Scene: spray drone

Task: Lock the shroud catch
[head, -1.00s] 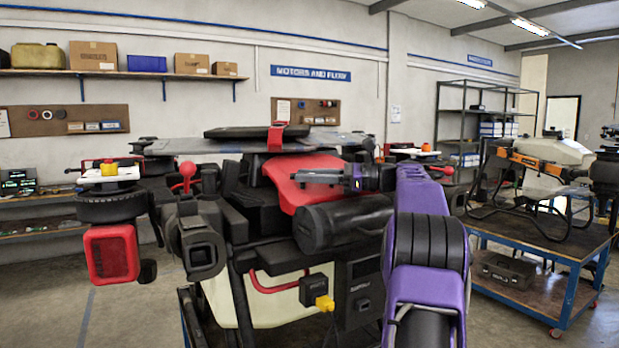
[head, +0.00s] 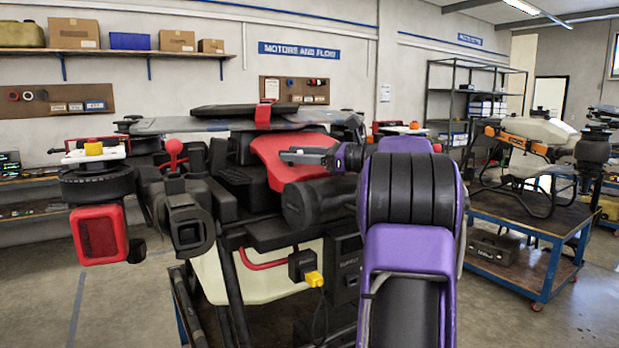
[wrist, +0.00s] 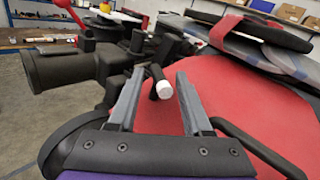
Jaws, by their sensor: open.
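The spray drone (head: 205,130) stands in front of me with a red shroud (head: 270,158) on its body. The shroud also fills the right middle of the wrist view (wrist: 245,105). My gripper (head: 290,157) is over the shroud at its near right side. In the wrist view my gripper (wrist: 160,75) is open, with its two grey fingers apart. A short black lever with a white tip (wrist: 163,89), which looks like the shroud catch, shows between the fingers. I cannot tell whether they touch it. In the head view the lever cannot be made out.
A black camera-like tube (head: 190,228) and a red ball knob (head: 174,150) stick out on the drone's left. A strap (head: 263,116) crosses the dark top plate. A blue cart (head: 530,245) with another drone stands at the right. Open floor lies to the left.

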